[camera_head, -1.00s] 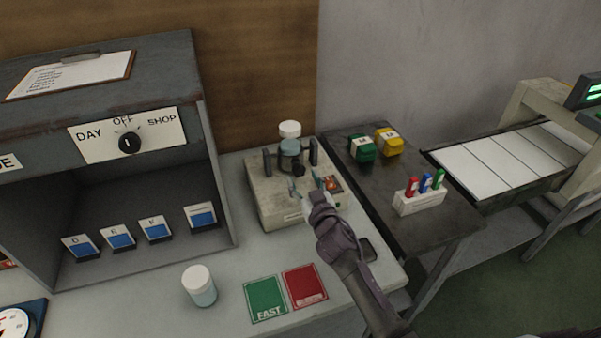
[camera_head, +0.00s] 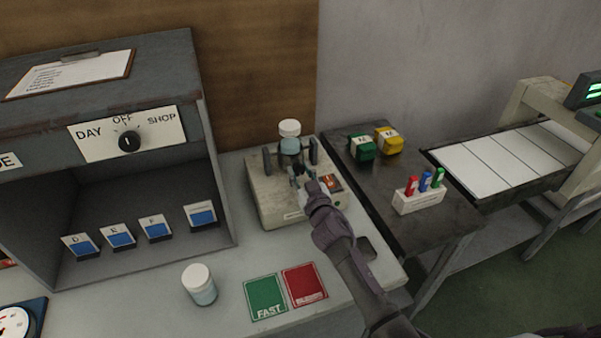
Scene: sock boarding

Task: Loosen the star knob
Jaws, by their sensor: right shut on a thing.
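A beige block fixture (camera_head: 262,205) stands on the grey bench. It holds a white-capped jar (camera_head: 290,143) between two dark uprights. The dark star knob (camera_head: 298,169) is at the front of the clamp, below the jar, and is mostly hidden by my gripper. My right gripper (camera_head: 300,182) reaches in from the lower right, with its fingertips at the knob and closed on it. My left gripper is not in view.
A second white-capped jar (camera_head: 199,285) stands at the bench front, beside a green card (camera_head: 265,298) and a red card (camera_head: 305,284). A grey cabinet (camera_head: 215,160) stands left. A dark side table (camera_head: 440,218) holds green and yellow blocks and a marker holder (camera_head: 418,201).

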